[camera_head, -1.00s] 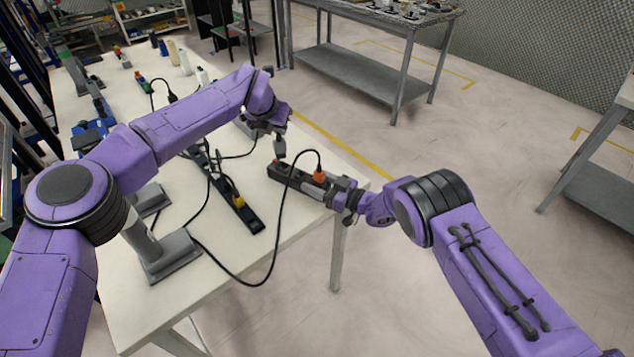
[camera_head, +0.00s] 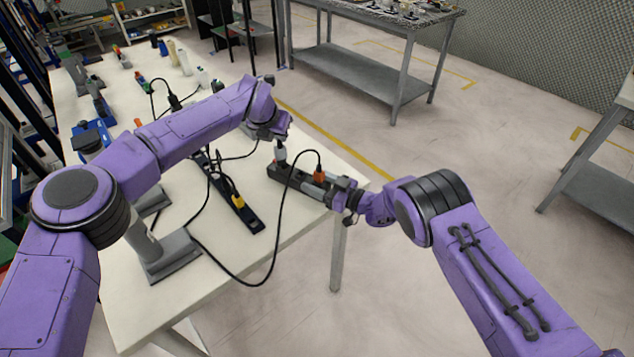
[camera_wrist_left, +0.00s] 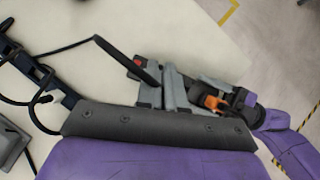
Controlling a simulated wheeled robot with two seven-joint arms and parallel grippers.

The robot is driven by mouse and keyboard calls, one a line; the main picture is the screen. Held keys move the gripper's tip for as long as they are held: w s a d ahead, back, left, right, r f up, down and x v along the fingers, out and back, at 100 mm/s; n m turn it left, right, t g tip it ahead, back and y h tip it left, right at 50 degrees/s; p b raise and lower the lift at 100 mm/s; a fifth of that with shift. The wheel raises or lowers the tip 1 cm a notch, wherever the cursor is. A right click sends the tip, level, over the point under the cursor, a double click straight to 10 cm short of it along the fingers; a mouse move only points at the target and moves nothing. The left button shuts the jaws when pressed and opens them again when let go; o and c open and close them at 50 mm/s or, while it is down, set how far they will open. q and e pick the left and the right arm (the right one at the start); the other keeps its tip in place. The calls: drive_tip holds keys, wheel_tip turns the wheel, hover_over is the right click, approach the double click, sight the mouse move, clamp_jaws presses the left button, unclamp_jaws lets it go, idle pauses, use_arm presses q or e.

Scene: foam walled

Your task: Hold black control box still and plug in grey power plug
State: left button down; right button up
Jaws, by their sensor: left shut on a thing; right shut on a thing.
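The black control box (camera_head: 297,186) lies near the table's right edge, with an orange plug (camera_head: 319,176) standing in it. My right gripper (camera_head: 338,191) is shut on the box's near right end. My left gripper (camera_head: 280,144) is shut on the grey power plug (camera_head: 281,155), over the box's far left end. The plug is upright and looks very close to or touching the box; whether it is seated in a socket I cannot tell. In the left wrist view the gripper fingers (camera_wrist_left: 174,90) hide most of the plug, and the box's red part (camera_wrist_left: 137,61) shows beside them.
A second black strip (camera_head: 243,212) with a yellow plug (camera_head: 238,201) lies to the left on the white table (camera_head: 225,265). A grey stand (camera_head: 168,257) is at the front left.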

idle(0.9)
idle(0.3)
idle(1.7)
idle(0.4)
idle(1.8)
drive_tip(key=o, duration=1.3)
